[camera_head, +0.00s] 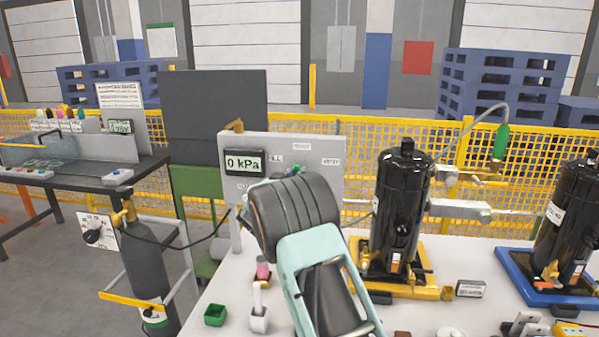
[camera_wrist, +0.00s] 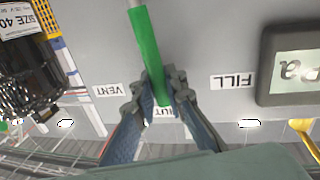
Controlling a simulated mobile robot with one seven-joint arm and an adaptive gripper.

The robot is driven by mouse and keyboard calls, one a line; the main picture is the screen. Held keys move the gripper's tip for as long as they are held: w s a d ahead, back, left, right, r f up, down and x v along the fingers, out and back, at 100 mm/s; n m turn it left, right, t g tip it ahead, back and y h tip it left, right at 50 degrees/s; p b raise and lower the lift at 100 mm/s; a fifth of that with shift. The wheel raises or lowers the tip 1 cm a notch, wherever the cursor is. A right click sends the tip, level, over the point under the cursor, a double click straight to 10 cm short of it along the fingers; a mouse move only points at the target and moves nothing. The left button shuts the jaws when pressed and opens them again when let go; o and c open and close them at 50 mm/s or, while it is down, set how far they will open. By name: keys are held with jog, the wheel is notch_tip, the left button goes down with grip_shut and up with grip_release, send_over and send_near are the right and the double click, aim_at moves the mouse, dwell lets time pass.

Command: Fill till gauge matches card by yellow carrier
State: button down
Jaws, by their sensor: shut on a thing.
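The gauge (camera_head: 244,162) on the grey panel (camera_head: 322,172) reads 0 kPa; part of it shows upside down in the wrist view (camera_wrist: 297,66). My gripper (camera_wrist: 160,92) is shut on a green lever handle (camera_wrist: 148,45) in front of this panel. Labels VENT (camera_wrist: 108,90) and FILL (camera_wrist: 232,81) flank the lever, and a SHUT label lies partly hidden behind my fingers. In the head view my wrist hides most of the lever. The yellow carrier (camera_head: 388,289) bears an upright black compressor (camera_head: 400,205). A small card (camera_head: 471,289) stands right of it, its text too small to read.
A blue carrier (camera_head: 530,285) with another black compressor (camera_head: 568,225) stands at right. A hose with a green coupling (camera_head: 502,142) hangs above. A small green bin (camera_head: 215,315) sits at the table's front left. A grey cylinder (camera_head: 147,262) stands left of the table.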

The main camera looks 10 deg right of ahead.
jog(key=a+n, duration=0.1)
jog(key=n, duration=0.1)
jog(key=w+a+f+n+p, duration=0.1)
jog(key=a+n, duration=0.1)
jog(key=a+n+t+p, duration=0.1)
jog(key=n, duration=0.1)
jog(key=shift+w+a+f, duration=0.2)
jog(key=shift+a+f, duration=0.15)
jog(key=shift+w+a+f+n+t+b, duration=0.25)
jog(key=shift+a+f+n, duration=0.25)
jog(key=shift+n, duration=0.45)
jog(key=shift+w+a+f+n+t+b, duration=0.1)
jog(key=shift+a+f+n+t+b, duration=0.15)
jog(key=shift+a+f+n, duration=0.5)
jog(key=shift+d+r, duration=0.2)
jog(key=shift+r, duration=0.05)
jog(key=c, duration=1.9)
grip_release()
jog(key=shift+c, duration=0.2)
